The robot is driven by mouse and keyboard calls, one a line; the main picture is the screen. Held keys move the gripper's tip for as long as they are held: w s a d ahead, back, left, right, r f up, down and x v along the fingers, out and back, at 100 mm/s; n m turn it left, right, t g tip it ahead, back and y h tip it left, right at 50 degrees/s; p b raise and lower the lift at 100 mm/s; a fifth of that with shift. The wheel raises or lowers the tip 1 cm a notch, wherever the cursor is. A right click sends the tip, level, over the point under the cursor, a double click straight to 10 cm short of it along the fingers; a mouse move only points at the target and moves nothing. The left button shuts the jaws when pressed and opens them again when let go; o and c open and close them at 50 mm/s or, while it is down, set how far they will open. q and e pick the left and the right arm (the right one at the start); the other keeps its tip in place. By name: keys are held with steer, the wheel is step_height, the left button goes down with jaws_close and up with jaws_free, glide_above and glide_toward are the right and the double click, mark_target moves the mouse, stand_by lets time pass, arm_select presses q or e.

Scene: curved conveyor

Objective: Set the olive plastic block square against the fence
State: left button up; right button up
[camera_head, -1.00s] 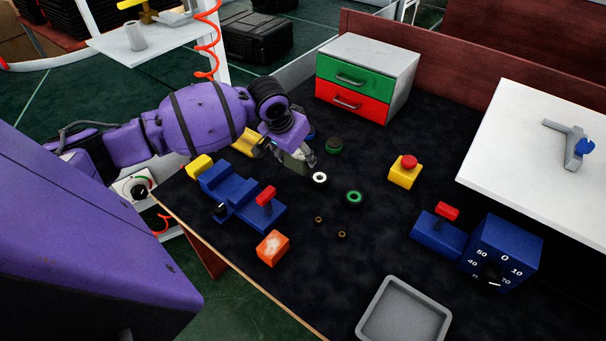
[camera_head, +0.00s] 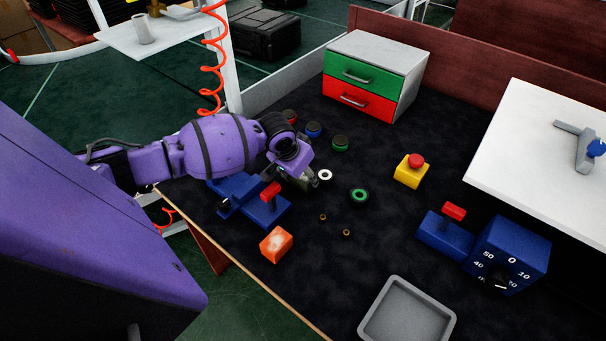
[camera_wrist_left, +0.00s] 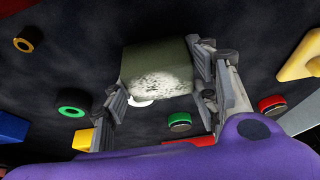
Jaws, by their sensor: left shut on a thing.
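The olive block (camera_wrist_left: 158,72) is between the fingers of my left gripper (camera_wrist_left: 160,90) in the left wrist view, with a pale, speckled patch on its near face. My left gripper (camera_head: 308,182) is shut on it. In the head view the gripper is low over the dark table, beside a white ring (camera_head: 325,176) and behind the blue fixture with a red handle (camera_head: 264,210). The block is mostly hidden by the gripper there. I cannot tell which part is the fence. My right gripper is not in view.
Green ring (camera_head: 359,195), several dark capped discs (camera_head: 340,143) and an orange block (camera_head: 276,244) lie around the gripper. A yellow box with a red button (camera_head: 411,170), a grey tray (camera_head: 408,312) and a drawer unit (camera_head: 372,72) stand farther off.

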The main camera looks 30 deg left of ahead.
arm_select(q)
steer(key=shift+f, duration=0.1)
steer(key=o, duration=1.2)
